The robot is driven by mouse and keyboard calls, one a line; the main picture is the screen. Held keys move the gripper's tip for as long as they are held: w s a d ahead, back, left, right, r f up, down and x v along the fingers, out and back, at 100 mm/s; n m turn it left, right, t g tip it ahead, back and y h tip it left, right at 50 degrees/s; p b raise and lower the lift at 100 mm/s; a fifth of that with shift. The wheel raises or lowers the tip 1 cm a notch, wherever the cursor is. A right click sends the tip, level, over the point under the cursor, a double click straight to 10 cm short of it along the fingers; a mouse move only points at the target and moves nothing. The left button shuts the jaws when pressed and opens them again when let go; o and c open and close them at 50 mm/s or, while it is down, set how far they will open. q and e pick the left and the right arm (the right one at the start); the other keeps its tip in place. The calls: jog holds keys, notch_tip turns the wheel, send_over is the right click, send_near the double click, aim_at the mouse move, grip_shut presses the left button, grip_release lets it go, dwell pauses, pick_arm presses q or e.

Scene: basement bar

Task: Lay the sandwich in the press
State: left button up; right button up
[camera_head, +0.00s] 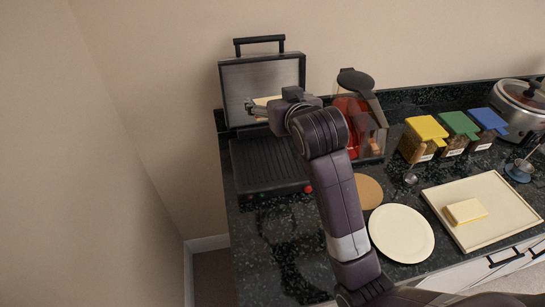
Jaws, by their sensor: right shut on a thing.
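The press stands open at the back left of the counter. Its lid (235,92) is raised against the wall and its dark ribbed lower plate (262,165) is bare where I can see it. My right gripper (263,107) is shut on a flat, pale, bread-like piece, which looks like the sandwich (267,100). It is held in front of the raised lid, over the back of the lower plate. The gripper and wrist hide part of the sandwich and the right side of the press. My left gripper is not in view.
A clear and red appliance with a dark top (357,82) stands close right of my wrist. A cream plate (401,233), a brown disc (368,191) and a cream board (491,197) with a pale yellow block lie right of my arm. Lidded boxes (426,128) and a cooker (522,105) stand behind.

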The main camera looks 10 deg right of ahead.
jog(key=shift+w+a+r+m+h, duration=0.15)
jog(key=shift+r+h, duration=0.1)
jog(key=shift+r, duration=0.35)
jog(key=shift+w+a+r+m+h, duration=0.15)
jog(key=shift+r+h, duration=0.1)
jog(key=shift+r, duration=0.3)
jog(key=p, duration=0.2)
send_over(273, 157)
notch_tip(273, 157, down, 15)
jog(key=shift+s, duration=0.1)
jog(key=shift+f, duration=2.35)
jog(key=shift+f, duration=0.1)
jog(key=o, duration=1.1)
jog(key=shift+o, duration=0.2)
jog(key=b+v, duration=0.2)
jog(key=v, duration=1)
